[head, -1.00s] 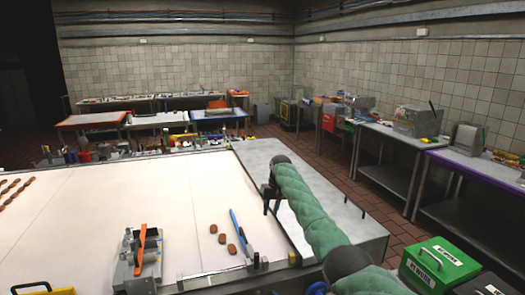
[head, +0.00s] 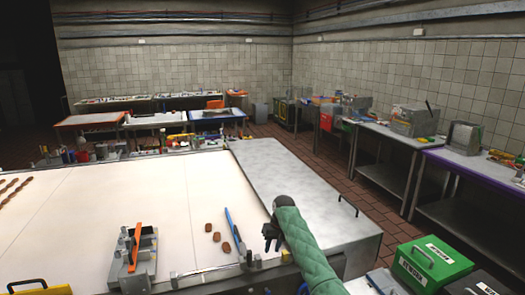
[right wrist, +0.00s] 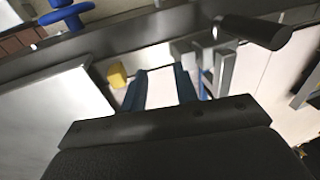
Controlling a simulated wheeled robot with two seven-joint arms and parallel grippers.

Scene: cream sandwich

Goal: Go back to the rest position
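My right arm comes in from the lower right in the head view, in a green padded sleeve. My right gripper (head: 271,243) is dark and hangs over the near right part of the work surface, close to its front edge. In the right wrist view its two fingers (right wrist: 160,88) stand apart with nothing between them. Three small brown pieces (head: 217,237) lie on the white surface (head: 110,200), left of the gripper. A blue bar (head: 232,228) lies between them and the gripper. My left gripper is not in view.
A metal device with an orange bar (head: 136,248) stands at the near edge. A grey metal top (head: 280,175) adjoins the white surface on the right. A green box (head: 430,262) stands at lower right. Side tables (head: 395,140) line the right wall.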

